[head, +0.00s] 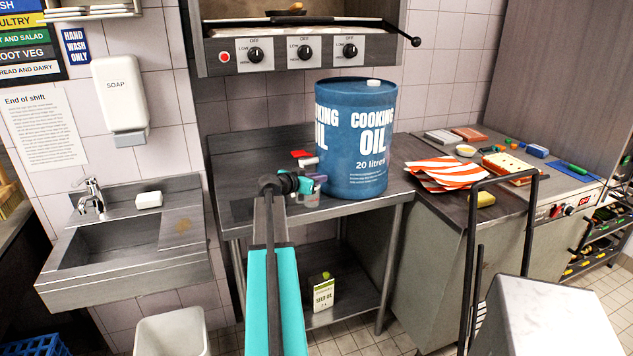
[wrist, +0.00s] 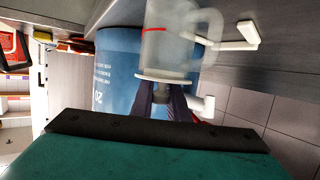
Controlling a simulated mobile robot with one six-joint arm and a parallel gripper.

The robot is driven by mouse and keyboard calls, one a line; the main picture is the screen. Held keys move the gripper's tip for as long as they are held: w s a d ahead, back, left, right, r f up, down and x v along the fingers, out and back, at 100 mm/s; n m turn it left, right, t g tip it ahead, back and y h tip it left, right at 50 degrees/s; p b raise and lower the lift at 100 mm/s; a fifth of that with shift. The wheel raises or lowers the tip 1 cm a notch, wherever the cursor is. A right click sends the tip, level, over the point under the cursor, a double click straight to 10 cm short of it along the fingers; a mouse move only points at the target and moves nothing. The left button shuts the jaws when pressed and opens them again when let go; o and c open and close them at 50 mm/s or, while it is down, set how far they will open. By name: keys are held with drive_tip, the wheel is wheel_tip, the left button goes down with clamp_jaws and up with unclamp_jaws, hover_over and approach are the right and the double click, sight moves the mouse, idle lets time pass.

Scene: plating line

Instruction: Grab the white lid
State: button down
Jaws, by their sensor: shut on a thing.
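The white lid (wrist: 163,78) shows edge-on as a thin disc in the wrist view, between my fingertips and a clear jug (wrist: 168,48) with a red band and a side handle. It looks to be at the jug's mouth; I cannot tell whether it rests there or is just clear. My gripper (wrist: 163,99) is shut on the lid's greyish knob, with dark fingers on both sides. In the head view my gripper (head: 312,183) is over the steel table, left of the oil drum, and hides most of the jug (head: 309,199).
The blue oil drum (head: 357,140) stands close to the right of my gripper. The steel table (head: 245,190) is clear at left. Striped cloths (head: 448,172) and a yellow sponge (head: 481,199) lie on the right counter.

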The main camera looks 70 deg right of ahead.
drive_tip(key=shift+r+b, duration=0.55)
drive_tip(key=shift+r, duration=0.85)
drive_tip(key=s+a+r+b, duration=0.1)
drive_tip(key=a+b, duration=0.2)
drive_tip(key=a, duration=1.3)
drive_tip(key=shift+s+r, duration=0.4)
